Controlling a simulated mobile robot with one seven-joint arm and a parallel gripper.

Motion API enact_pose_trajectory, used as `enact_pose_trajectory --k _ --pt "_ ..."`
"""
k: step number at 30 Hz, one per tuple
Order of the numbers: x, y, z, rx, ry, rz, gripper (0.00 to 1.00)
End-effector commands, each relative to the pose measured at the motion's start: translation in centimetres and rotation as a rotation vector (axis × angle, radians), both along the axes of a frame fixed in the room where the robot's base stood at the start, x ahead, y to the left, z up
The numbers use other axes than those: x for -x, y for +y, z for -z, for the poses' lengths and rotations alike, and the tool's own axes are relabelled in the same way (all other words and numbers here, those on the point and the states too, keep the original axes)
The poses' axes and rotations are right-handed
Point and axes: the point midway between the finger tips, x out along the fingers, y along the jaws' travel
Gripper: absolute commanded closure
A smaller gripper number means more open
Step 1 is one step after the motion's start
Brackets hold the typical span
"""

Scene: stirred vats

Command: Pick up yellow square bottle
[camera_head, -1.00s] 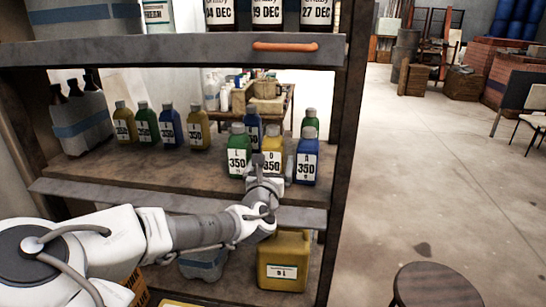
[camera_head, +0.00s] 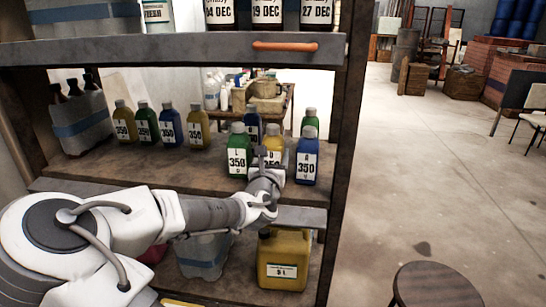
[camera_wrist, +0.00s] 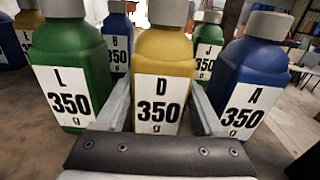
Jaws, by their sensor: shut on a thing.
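The yellow square bottle (camera_wrist: 165,57) with a grey cap and a white "D 350 g" label stands upright in the middle of the wrist view. My gripper (camera_wrist: 162,112) has one finger on each side of it and is shut on it, low on its body. In the head view the bottle (camera_head: 274,142) is on the middle shelf, partly hidden behind my gripper (camera_head: 268,160). I cannot tell whether its base touches the shelf.
A green bottle (camera_wrist: 72,60) stands close on the left and a blue bottle (camera_wrist: 245,75) close on the right. Another blue bottle (camera_wrist: 118,45) and a green bottle (camera_wrist: 207,55) stand behind. The upper shelf (camera_head: 180,48) hangs above.

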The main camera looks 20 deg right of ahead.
Motion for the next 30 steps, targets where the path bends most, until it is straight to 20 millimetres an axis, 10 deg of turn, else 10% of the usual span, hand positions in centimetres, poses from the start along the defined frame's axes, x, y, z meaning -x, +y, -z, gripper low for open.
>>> enact_pose_trajectory --k 14,30 --pt "0.0 0.1 -0.9 0.001 -0.003 -0.002 1.0" --pt "0.0 0.0 -9.7 0.001 -0.003 -0.001 1.0"
